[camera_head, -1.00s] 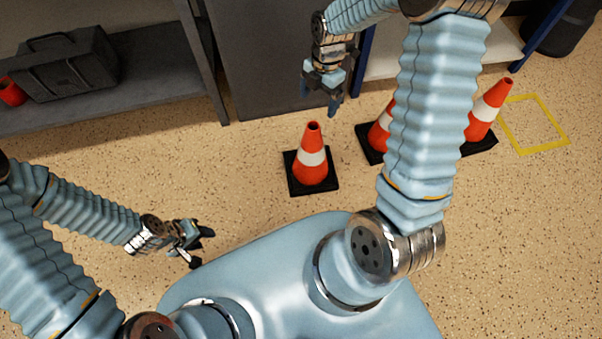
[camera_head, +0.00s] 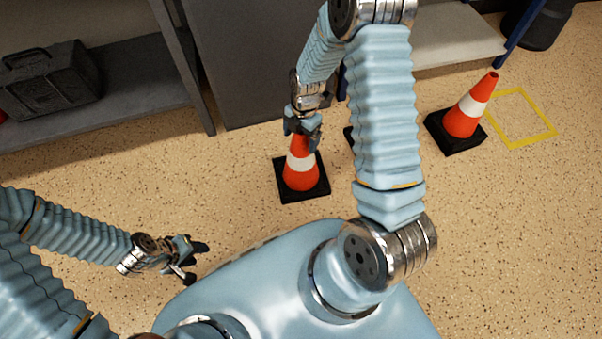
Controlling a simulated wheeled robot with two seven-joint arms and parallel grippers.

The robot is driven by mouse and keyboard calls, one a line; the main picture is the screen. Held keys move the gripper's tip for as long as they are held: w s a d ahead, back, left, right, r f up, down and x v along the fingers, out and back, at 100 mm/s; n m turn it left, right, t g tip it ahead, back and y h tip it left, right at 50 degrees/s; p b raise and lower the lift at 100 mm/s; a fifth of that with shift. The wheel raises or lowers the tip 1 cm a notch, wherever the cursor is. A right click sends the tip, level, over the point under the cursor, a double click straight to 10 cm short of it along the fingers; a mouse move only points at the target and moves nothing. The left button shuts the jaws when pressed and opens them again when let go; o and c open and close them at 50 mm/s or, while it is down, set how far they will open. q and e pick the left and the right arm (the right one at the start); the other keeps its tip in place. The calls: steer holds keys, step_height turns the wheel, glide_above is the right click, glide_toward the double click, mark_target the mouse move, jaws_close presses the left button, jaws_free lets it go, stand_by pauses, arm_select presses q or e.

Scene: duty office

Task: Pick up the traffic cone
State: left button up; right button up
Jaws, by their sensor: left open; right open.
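An orange traffic cone (camera_head: 300,175) with a white band and a black square base stands upright on the floor, left of my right forearm. My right gripper (camera_head: 303,143) is open at the cone's top and hides its tip; I cannot tell whether the fingers touch it. My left gripper (camera_head: 196,262) is open and empty, low at the left above the floor. Another orange and white cone (camera_head: 468,112) stands on a black base to the right. A further cone is almost wholly hidden behind my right arm; only a corner of its black base (camera_head: 349,138) shows.
A shelf (camera_head: 150,105) at the upper left holds a dark toolbox (camera_head: 50,80). A dark cabinet (camera_head: 240,70) stands behind the cone. A yellow square (camera_head: 522,140) is marked on the floor at the right. A dark bin (camera_head: 545,25) stands at the upper right. The floor at left centre is clear.

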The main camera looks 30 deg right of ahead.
jaws_close()
stand_by(0.5)
